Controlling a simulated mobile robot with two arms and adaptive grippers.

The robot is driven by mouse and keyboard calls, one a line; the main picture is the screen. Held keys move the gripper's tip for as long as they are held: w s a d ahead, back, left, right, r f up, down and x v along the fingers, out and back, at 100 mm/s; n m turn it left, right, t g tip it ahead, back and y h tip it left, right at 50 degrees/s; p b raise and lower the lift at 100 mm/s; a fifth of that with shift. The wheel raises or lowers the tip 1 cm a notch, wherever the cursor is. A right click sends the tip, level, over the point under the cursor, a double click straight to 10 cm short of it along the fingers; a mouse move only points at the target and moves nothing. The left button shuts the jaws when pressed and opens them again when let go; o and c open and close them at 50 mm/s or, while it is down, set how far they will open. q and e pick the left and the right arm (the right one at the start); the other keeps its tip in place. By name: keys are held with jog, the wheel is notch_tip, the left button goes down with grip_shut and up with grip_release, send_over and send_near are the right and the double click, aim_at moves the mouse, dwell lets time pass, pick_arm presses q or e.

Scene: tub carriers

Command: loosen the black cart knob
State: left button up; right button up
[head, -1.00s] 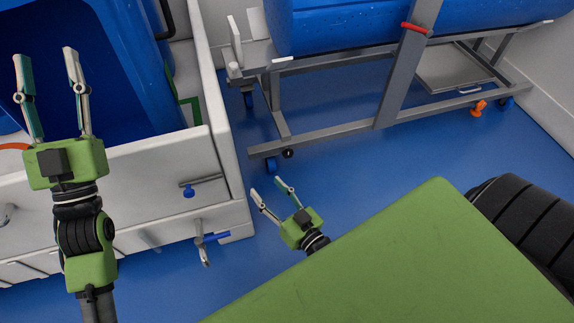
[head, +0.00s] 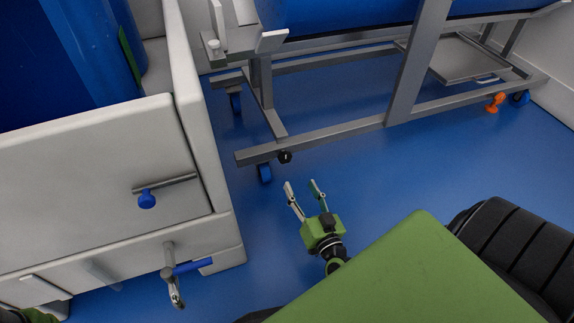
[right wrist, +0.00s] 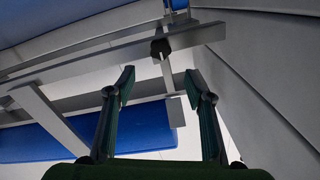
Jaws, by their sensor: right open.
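The black cart knob (head: 285,157) sits on the end of the grey lower rail of the cart (head: 345,131), just above a blue caster. It also shows in the right wrist view (right wrist: 160,48), ahead and between the lines of the two fingers. My right gripper (head: 303,185) is open and empty. Its fingertips point up the picture at the knob and stand a short way from it, not touching. The right wrist view shows both fingers (right wrist: 159,70) spread with nothing between them. My left gripper's fingers are out of view.
A white cabinet-like carrier (head: 90,165) with a blue tub stands at the left, with a blue knob (head: 147,201) and a blue-handled lever (head: 190,268) on its front. An orange caster part (head: 495,102) is at the cart's right. Blue floor around my right gripper is clear.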

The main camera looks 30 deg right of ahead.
aim_at(286, 159)
jog(key=b+x, duration=0.5)
jog(key=x, duration=0.5)
jog(key=shift+f, duration=0.2)
jog(key=shift+w+d+r+b, duration=0.1)
jog(key=shift+w+r+b, duration=0.1)
jog(key=shift+w+b, duration=0.45)
jog(key=shift+w, duration=0.15)
jog(key=shift+c, duration=0.3)
jog(key=c, duration=1)
